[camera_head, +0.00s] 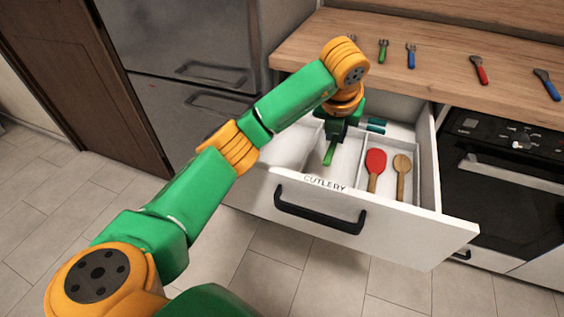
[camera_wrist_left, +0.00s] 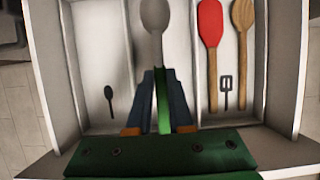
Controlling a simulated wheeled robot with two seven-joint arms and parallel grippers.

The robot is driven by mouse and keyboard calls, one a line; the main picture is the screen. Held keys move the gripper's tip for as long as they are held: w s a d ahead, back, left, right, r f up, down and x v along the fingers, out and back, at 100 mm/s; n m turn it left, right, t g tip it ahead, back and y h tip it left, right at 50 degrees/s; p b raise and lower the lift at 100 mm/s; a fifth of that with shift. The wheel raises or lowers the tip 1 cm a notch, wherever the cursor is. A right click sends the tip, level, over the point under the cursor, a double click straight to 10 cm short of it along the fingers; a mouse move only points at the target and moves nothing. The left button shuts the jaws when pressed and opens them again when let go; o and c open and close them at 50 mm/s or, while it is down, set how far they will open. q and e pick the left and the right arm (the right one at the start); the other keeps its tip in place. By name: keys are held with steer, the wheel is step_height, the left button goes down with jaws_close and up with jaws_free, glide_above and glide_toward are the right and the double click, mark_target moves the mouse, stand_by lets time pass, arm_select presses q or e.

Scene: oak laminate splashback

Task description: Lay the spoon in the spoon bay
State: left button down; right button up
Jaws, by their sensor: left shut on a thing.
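The spoon (camera_wrist_left: 153,45) has a grey bowl and a green handle; its handle also shows in the head view (camera_head: 329,155). My left gripper (camera_head: 333,139) is shut on the green handle, with the bowl pointing away from the gripper in the wrist view. The spoon is over the open drawer, around its middle bay. The spoon bay (camera_wrist_left: 100,55), marked with a small dark spoon picture, lies just left of the spoon in the wrist view. Whether the spoon touches the drawer is unclear. My right gripper is out of view.
The right bay holds a red-headed utensil (camera_head: 375,162) and a wooden spoon (camera_head: 401,170), beside a spatula mark. The drawer front (camera_head: 300,195) reads CUTLERY. Forks (camera_head: 383,49) and red- and blue-handled cutlery (camera_head: 479,70) lie on the wooden counter (camera_head: 440,60). An oven (camera_head: 500,160) stands right.

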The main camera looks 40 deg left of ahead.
arm_select(q)
steer(key=s+a+f, duration=0.2)
steer(key=a+f, duration=0.2)
steer(key=a, duration=0.5)
glide_above(280, 163)
steer(key=s, duration=0.2)
steer(key=f, duration=0.5)
steer(key=shift+w+d+f, duration=0.1)
steer(key=shift+w+f, duration=0.15)
steer(key=shift+f, duration=0.1)
step_height(280, 163, down, 3)
steer(key=shift+r, duration=0.1)
steer(key=c, duration=0.8)
jaws_free()
